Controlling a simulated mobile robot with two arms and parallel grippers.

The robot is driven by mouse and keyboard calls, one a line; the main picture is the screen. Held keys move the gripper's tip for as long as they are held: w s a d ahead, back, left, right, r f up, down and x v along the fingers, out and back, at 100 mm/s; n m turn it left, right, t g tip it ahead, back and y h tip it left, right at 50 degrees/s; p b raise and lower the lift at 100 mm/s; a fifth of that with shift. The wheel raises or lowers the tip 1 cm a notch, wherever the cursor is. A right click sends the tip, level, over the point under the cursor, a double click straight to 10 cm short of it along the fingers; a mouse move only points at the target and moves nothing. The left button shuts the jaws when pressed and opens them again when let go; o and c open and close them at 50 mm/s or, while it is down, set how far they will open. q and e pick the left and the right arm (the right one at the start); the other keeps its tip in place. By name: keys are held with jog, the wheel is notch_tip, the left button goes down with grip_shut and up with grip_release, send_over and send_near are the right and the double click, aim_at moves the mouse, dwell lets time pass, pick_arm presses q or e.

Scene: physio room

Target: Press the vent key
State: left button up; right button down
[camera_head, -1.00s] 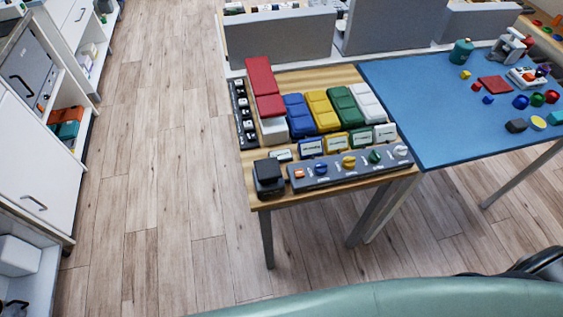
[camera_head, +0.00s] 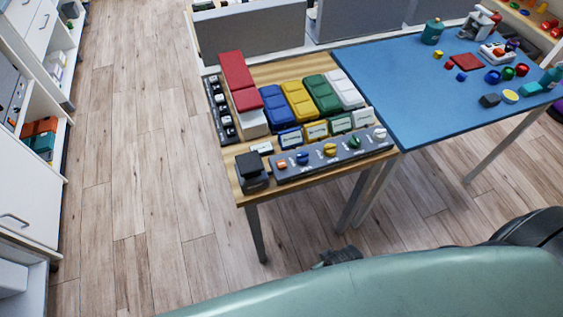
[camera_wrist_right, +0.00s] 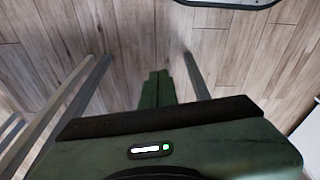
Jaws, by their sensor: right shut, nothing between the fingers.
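A wooden table (camera_head: 293,72) carries several keys and controls. I cannot read which one is the vent key. A dark strip with white keys (camera_head: 219,110) lies along its left edge. A grey panel with coloured knobs (camera_head: 317,166) lies at the near edge. My right gripper (camera_wrist_right: 158,88) is shut and empty in the wrist view, over the floor near metal legs. My left gripper is out of view.
A black block (camera_head: 251,171) stands at the table's near left corner. A red padded piece (camera_head: 237,69) and coloured pads rise behind the keys. A blue table (camera_head: 420,95) with small objects adjoins at right. The floor (camera_head: 140,200) at left is clear, beside white cabinets (camera_head: 25,200).

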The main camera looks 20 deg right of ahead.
jog(key=w+a+r+n+t+y, duration=0.1)
jog(key=w+a+r+n, duration=0.15)
jog(key=r, duration=0.65)
jog(key=w+a+r+n+t, duration=0.15)
jog(key=w+r, duration=0.25)
jog(key=r, duration=0.5)
jog(key=w+a+r+n+t+y, duration=0.1)
jog(key=w+r+n, duration=0.2)
jog(key=r, duration=0.6)
jog(key=w+a+r+n+t+y, duration=0.15)
jog(key=w+a+r+n, duration=0.3)
jog(key=w+n, duration=0.55)
jog(key=w+d+r+n+y, duration=0.2)
jog(key=w+d+r+n, duration=0.2)
jog(key=n, duration=1.1)
jog(key=shift+w+d+r, duration=0.2)
jog(key=shift+w+d, duration=0.1)
jog(key=shift+w, duration=0.45)
